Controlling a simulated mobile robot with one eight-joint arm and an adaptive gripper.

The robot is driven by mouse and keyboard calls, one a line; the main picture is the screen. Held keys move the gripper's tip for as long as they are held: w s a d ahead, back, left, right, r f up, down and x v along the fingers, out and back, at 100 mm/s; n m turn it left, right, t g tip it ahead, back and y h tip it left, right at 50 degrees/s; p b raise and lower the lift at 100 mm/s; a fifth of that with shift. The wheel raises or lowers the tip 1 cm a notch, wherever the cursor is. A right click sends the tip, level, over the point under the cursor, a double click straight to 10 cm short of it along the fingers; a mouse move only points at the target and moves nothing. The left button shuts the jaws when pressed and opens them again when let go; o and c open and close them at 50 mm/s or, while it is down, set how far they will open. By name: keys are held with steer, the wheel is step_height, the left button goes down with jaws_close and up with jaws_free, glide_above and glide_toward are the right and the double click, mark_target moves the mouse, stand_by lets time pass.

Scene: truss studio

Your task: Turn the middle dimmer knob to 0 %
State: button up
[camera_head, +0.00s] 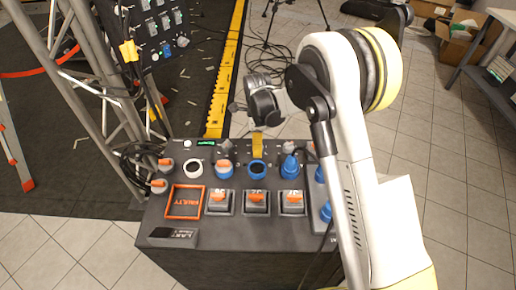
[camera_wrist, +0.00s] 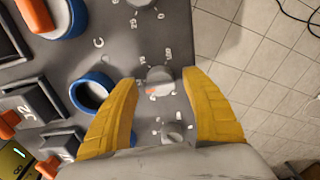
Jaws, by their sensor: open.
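The middle dimmer knob (camera_wrist: 159,78) is a small grey knob on the dark panel, with a small orange-red mark at its lower left side. Printed scale numbers surround it, too small to read surely. My gripper (camera_wrist: 157,76) points down at the panel with its yellow fingers open, one on each side of this knob. I cannot tell whether they touch it. In the head view, my yellow finger (camera_head: 257,144) hides the middle knob. Other grey knobs show at the left (camera_head: 226,146) and right (camera_head: 290,146) of it. In the wrist view, neighbouring knobs lie above (camera_wrist: 140,3) and below (camera_wrist: 174,132).
Blue round sockets (camera_head: 257,169) sit close to the knob row, and a blue plug (camera_head: 290,167) stands up on the right. Truss legs (camera_head: 92,60) stand left of the box.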

steer(key=shift+f, duration=0.35)
steer(key=c, duration=1.2)
